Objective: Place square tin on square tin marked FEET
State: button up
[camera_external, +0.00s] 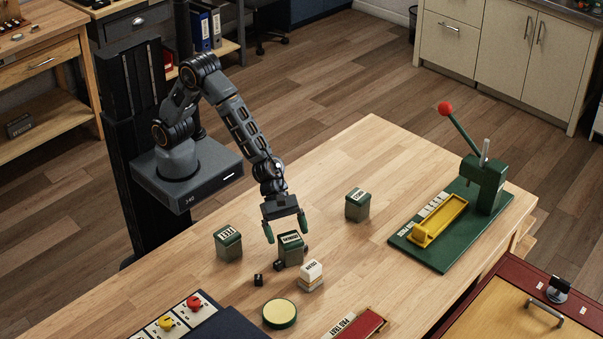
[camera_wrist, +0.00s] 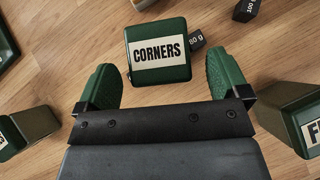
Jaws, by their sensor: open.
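A green square tin marked CORNERS (camera_external: 290,255) stands on the wooden table directly below my gripper (camera_external: 286,228). In the wrist view the CORNERS tin (camera_wrist: 158,72) lies ahead of and between the two green fingers (camera_wrist: 166,75), its label facing up. My gripper is open and empty, pointing down, with the fingers spread wider than the tin. The square tin marked FEET (camera_external: 228,248) stands to the left; its lid edge with an F (camera_wrist: 296,112) shows at the right of the wrist view. Another green square tin (camera_external: 357,210) stands to the right, its label too small to read.
Small dark weights (camera_external: 258,280) lie in front of CORNERS, beside a white-topped block (camera_external: 311,272). A round yellow-topped tin (camera_external: 280,313) and red tray (camera_external: 365,326) are nearer the front. A green press (camera_external: 485,185) with a yellow trough stands right. The table between FEET and CORNERS is clear.

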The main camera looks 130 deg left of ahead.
aim_at(291, 244)
jog(key=shift+x, duration=1.85)
jog(key=c, duration=1.1)
jog(key=shift+c, duration=0.7)
jog(key=shift+r, duration=0.1)
